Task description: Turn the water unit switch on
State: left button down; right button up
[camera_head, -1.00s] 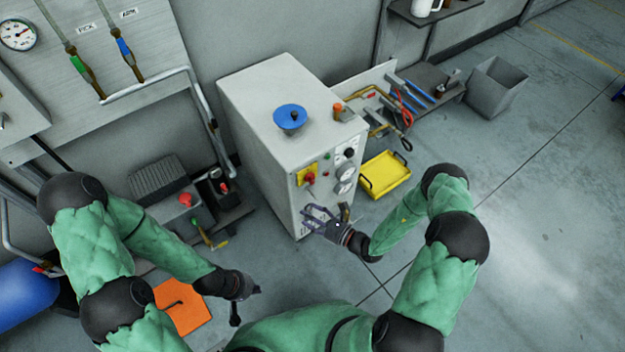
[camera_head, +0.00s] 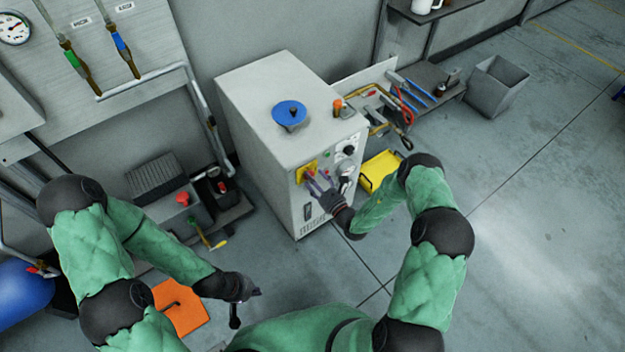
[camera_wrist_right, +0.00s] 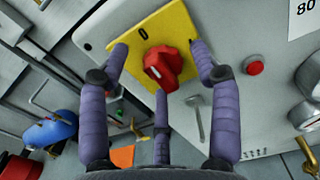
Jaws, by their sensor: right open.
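The water unit (camera_head: 262,130) is a pale grey cabinet in the middle of the head view. Its front carries a red rotary switch (camera_wrist_right: 163,68) on a yellow plate (camera_wrist_right: 150,32); a 0 mark shows on the plate above the knob. In the head view the yellow plate (camera_head: 303,170) is partly hidden by my fingers. My right gripper (camera_head: 319,185) is open at the front panel, its purple fingers spread around the red knob in the wrist view. I cannot tell whether they touch it. My left gripper (camera_head: 247,292) hangs low at the left, away from the unit; its finger state is unclear.
A small red button (camera_wrist_right: 253,67) and a metal lever (camera_wrist_right: 197,118) are near the switch. A blue cap (camera_head: 289,113) sits on the unit's top. A yellow tray (camera_head: 378,168) lies right of the unit, partly behind my right arm. Open floor lies further right.

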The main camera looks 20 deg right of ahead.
jog(key=shift+w+a, duration=0.2)
jog(key=shift+w, duration=0.3)
jog(key=c, duration=0.9)
jog(key=shift+d+r, duration=0.1)
jog(key=shift+r, duration=0.05)
jog(key=shift+c, duration=0.8)
